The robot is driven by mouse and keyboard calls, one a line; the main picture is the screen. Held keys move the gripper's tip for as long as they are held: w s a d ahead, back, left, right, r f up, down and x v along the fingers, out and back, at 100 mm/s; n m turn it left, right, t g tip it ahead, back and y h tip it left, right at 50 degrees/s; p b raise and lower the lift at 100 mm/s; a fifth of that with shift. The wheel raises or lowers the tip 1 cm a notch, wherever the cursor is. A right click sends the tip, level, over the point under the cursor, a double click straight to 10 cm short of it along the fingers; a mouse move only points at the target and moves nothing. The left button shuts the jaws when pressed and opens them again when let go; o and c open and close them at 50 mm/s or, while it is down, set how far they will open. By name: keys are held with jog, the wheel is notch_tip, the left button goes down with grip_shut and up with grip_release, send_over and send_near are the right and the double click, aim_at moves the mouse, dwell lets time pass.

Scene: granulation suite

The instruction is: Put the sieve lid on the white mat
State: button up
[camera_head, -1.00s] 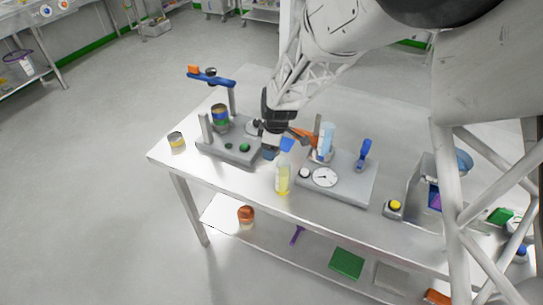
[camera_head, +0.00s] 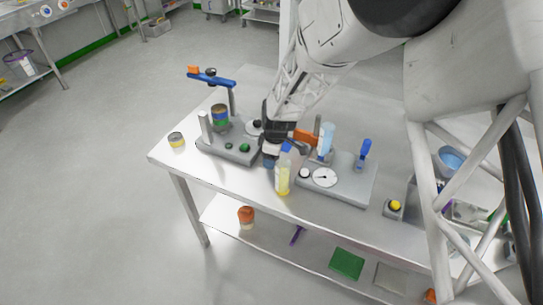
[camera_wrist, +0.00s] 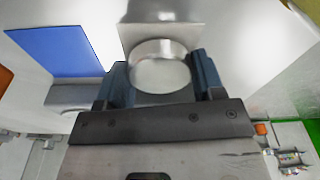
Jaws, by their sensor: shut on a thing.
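My gripper (camera_head: 269,160) is over the middle of the metal table, behind the spray bottle with yellow liquid. In the wrist view my gripper (camera_wrist: 162,70) has its two dark blue-grey fingers shut on the sides of a round, shallow metal piece, which I take as the sieve lid (camera_wrist: 160,72). The lid is hidden or too small to tell in the head view. A pale grey-white square (camera_wrist: 190,38) lies behind the lid in the wrist view; I cannot tell whether it is the white mat or whether the lid touches it. No mat stands out in the head view.
The spray bottle (camera_head: 283,178) stands close in front of my gripper. A grey device with a blue arm (camera_head: 228,150) is on the left, a gauge unit (camera_head: 345,180) on the right. A small tin (camera_head: 176,140) sits near the left edge. A blue bowl (camera_head: 450,160) is at far right.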

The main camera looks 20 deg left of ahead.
jog(key=shift+f, duration=0.25)
jog(key=o, duration=1)
jog(key=shift+c, duration=0.2)
jog(key=shift+r, duration=0.2)
notch_tip(320, 180, up, 12)
jog(key=d, duration=0.1)
jog(key=shift+w+d, duration=0.15)
jog(key=shift+d, duration=0.05)
dwell(0.4)
